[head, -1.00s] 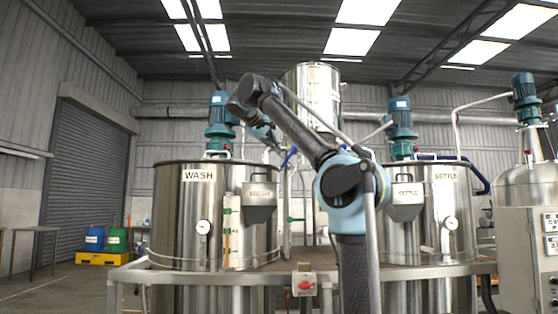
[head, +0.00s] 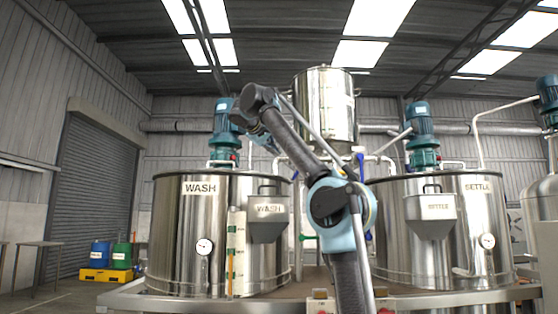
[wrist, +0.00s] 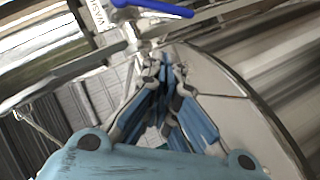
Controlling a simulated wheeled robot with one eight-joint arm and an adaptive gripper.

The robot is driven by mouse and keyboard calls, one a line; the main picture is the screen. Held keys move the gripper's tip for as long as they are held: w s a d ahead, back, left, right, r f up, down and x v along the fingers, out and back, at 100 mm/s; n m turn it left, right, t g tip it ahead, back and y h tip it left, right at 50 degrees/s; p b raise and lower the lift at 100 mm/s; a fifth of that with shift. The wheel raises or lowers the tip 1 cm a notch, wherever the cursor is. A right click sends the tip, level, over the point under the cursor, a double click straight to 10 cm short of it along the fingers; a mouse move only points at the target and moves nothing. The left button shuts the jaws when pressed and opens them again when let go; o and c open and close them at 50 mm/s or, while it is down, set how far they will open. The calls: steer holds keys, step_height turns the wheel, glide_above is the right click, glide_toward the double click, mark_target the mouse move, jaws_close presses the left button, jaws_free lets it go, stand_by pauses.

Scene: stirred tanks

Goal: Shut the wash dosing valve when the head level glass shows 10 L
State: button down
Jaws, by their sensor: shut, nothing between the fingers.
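In the wrist view a blue lever handle (wrist: 152,8) on pipework crosses the top, beside a small plate (wrist: 98,14) whose lettering looks like WASH. My gripper (wrist: 165,62) is shut and empty, its fingertips just below the lever in the picture; I cannot tell whether they touch. In the head view my gripper (head: 270,143) is small, above the wash tank (head: 185,235). The steel head tank (head: 325,105) stands high behind my arm. I cannot make out its level glass or a reading. A scaled level glass (head: 236,255) stands at the wash tank's front.
A railing (head: 200,303) runs along the front. Blue (head: 100,254) and green drums stand on a yellow pallet (head: 105,275) at far left, near open floor.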

steer(key=s+d+f+x, duration=0.1)
steer(key=d+x, duration=0.1)
steer(key=x, duration=0.9)
steer(key=shift+f, duration=0.25)
steer(key=shift+s+d+f+n, duration=0.1)
steer(key=shift+d+f+n, duration=0.2)
steer(key=shift+f+n, duration=0.1)
steer(key=shift+d+f+n+t+h, duration=0.9)
steer(key=shift+d+f+n+h, duration=0.5)
steer(key=shift+d+f+n, duration=0.3)
steer(key=shift+d, duration=0.1)
